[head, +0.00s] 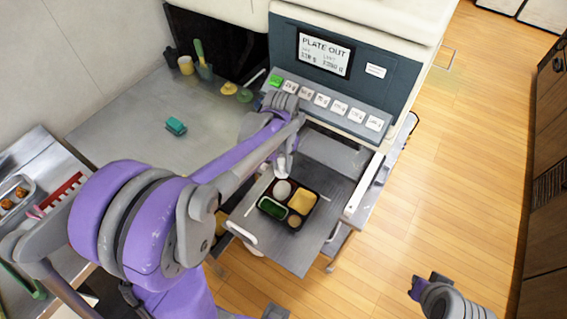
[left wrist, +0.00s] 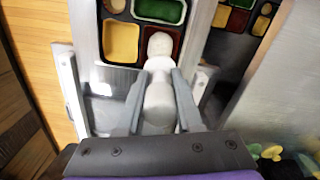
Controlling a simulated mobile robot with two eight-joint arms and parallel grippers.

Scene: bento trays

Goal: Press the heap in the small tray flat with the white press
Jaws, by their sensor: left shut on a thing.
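The small black tray (head: 289,209) lies on a grey metal shelf below the machine. The heap cannot be told apart from the press. My right gripper (head: 430,285) is apart at the lower right, its jaws unclear.
The machine panel (head: 325,104) with a row of buttons stands behind the tray. White side rails (head: 358,184) flank the shelf. A teal block (head: 176,126) lies on the left counter. Cups (head: 188,65) stand farther back. Open wooden floor is at right.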

